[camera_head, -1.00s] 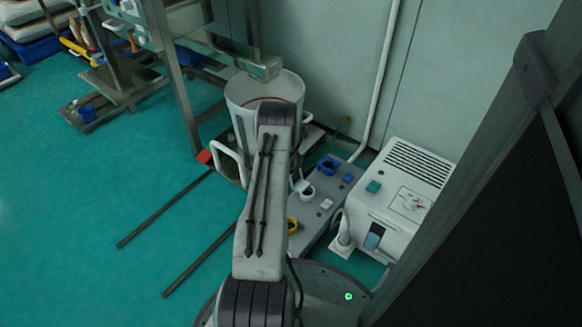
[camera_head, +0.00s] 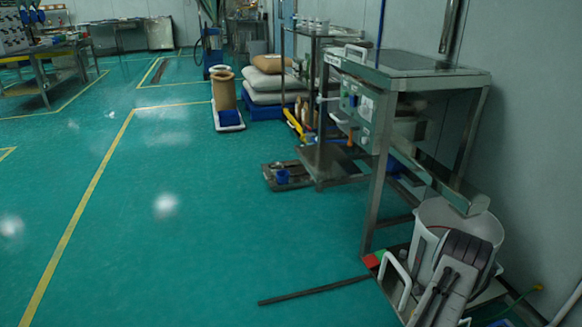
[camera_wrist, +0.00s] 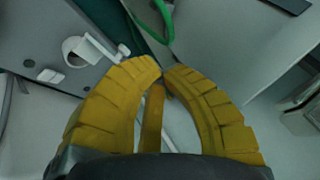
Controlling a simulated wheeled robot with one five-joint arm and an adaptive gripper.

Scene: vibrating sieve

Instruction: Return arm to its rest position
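My arm (camera_head: 450,285) shows at the lower right of the head view, in front of a white bucket (camera_head: 466,222) under the sieve's metal chute. My gripper (camera_wrist: 161,70) does not show in the head view. In the wrist view its two yellow ridged fingers come together at the tips, with nothing visible held between them. A green hose (camera_wrist: 165,20) loops just beyond the fingertips; I cannot tell how far off it is.
A metal-framed bench (camera_head: 405,70) stands close by on the right. White handles (camera_head: 397,280) and a dark bar (camera_head: 314,291) lie low in front. Sacks (camera_head: 275,82) and a brown drum (camera_head: 224,90) stand farther back. The green floor at left is clear.

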